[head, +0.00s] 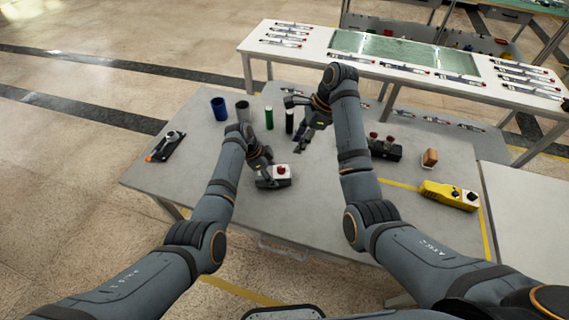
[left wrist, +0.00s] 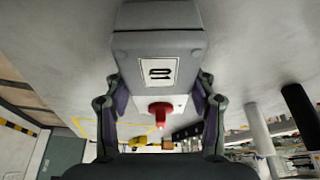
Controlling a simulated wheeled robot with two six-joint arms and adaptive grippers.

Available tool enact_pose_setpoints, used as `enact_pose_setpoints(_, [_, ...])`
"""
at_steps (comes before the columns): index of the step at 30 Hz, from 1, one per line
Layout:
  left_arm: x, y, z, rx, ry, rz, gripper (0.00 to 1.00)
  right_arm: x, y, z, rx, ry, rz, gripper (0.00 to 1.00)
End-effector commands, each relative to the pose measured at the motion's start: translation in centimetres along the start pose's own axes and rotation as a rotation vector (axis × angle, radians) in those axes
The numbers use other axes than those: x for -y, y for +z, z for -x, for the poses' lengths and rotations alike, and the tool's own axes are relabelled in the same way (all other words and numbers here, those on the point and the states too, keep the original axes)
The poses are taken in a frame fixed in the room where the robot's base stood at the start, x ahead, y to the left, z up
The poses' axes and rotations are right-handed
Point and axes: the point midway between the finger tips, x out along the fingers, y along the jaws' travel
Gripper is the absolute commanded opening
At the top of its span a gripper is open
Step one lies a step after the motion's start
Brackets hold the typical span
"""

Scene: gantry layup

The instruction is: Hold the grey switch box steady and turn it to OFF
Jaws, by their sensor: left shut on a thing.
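The grey switch box (left wrist: 160,45) lies on the table with a white label plate and a red knob (left wrist: 160,112) on its face. In the head view the box (head: 284,181) is small and partly hidden by my left gripper (head: 268,181), with its red knob (head: 281,170) on top. My left gripper is shut on the box, with one finger on each side in the left wrist view (left wrist: 160,105). Which way the knob points is too small to tell. My right gripper (head: 296,124) is open and empty, above the table beyond the box, its fingers spread apart.
A blue cup (head: 219,108), a grey cylinder (head: 243,113), a green cylinder (head: 269,118) and a black cylinder (head: 289,121) stand at the back. A black box (head: 386,149), a brown block (head: 430,158) and a yellow control box (head: 449,195) are right.

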Motion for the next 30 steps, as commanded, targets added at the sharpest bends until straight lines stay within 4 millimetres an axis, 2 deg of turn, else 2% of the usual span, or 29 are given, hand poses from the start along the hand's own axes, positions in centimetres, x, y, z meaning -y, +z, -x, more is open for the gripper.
enact_pose_setpoints(5, [0.0, 0.0, 0.0, -0.001, -0.001, 0.0, 0.14, -0.1, 0.0, -2.5, 0.001, 0.004, -0.001, 0.33])
enact_pose_setpoints(12, [0.0, -0.1, 0.1, -0.001, -0.001, 0.0, 0.14, -0.1, 0.0, -8.0, 0.001, 0.004, 0.001, 0.33])
enact_pose_setpoints(18, [0.0, -0.1, 0.1, -0.001, -0.001, 0.0, 0.14, 0.0, -0.1, -11.0, 0.0, 0.002, 0.002, 0.33])
enact_pose_setpoints(22, [0.0, 0.0, 0.1, -0.001, -0.001, 0.0, 0.14, 0.0, -0.1, -11.8, -0.001, 0.0, 0.002, 0.33])
enact_pose_setpoints(29, [0.0, -0.1, 0.1, -0.001, -0.001, 0.0, 0.14, 0.0, -0.1, -11.9, -0.001, -0.001, 0.003, 0.33])
enact_pose_setpoints(30, [0.0, -0.1, 0.1, -0.001, -0.001, 0.0, 0.14, 0.0, -0.1, -11.9, -0.001, -0.001, 0.003, 0.3])
